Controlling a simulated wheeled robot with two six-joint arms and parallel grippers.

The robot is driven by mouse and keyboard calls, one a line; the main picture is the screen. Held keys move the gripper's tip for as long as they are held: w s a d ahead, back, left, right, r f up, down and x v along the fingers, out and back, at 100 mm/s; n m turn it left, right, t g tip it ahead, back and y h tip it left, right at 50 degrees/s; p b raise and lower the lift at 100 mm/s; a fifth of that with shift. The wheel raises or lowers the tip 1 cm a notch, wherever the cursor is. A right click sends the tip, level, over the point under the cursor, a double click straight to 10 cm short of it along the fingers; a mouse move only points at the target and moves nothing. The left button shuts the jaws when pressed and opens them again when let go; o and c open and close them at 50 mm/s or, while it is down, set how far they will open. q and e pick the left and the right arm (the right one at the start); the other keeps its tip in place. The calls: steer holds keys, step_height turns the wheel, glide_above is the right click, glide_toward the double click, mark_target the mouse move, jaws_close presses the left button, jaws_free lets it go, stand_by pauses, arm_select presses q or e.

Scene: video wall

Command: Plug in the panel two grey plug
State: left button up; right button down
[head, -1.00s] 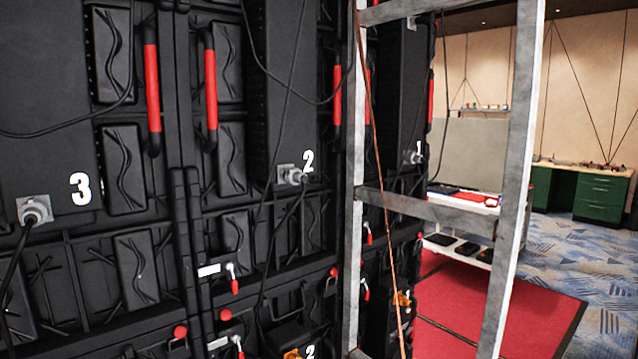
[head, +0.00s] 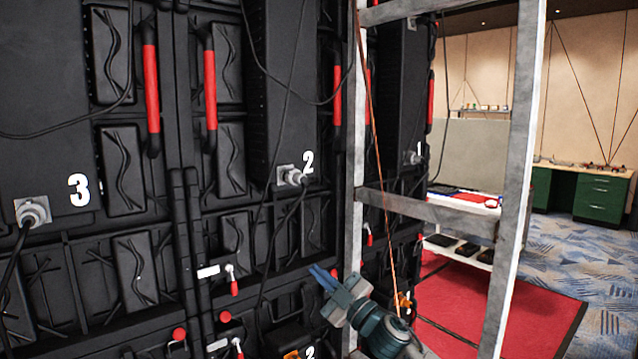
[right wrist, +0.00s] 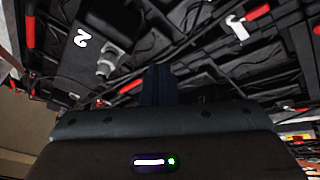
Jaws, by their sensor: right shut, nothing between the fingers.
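The panel two grey plug (head: 294,177) sits at its socket beside the white "2" on the black panel, with a black cable hanging from it. Whether it is fully seated I cannot tell. It also shows in the right wrist view (right wrist: 108,66), left of my fingers. My right gripper (head: 320,276) is shut and empty, below and slightly right of the plug and apart from it. In the right wrist view its blue fingers (right wrist: 158,84) point toward the panel. My left gripper is not in view.
Similar grey plugs sit at panel three (head: 34,211) and panel one (head: 415,157). A grey metal frame (head: 430,208) stands close on the right, with an orange cord (head: 380,170) hanging before it. Loose black cables cross the panels. Red carpet lies beyond the frame.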

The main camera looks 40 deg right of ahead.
steer(key=s+d+r+n+g+y, duration=0.2)
steer(key=d+r+n+g, duration=0.3)
steer(key=r, duration=0.5)
steer(key=s+d+r+n+g+y, duration=0.3)
steer(key=d+r+n+g+y, duration=0.2)
steer(key=r+n, duration=0.4)
steer(key=shift+s+d+r+n+y, duration=0.25)
steer(key=shift+d+r+n+y, duration=0.05)
steer(key=shift+d+r, duration=0.15)
steer(key=shift+a, duration=0.1)
steer(key=p, duration=0.8)
glide_toward(301, 181)
steer(key=x, duration=0.6)
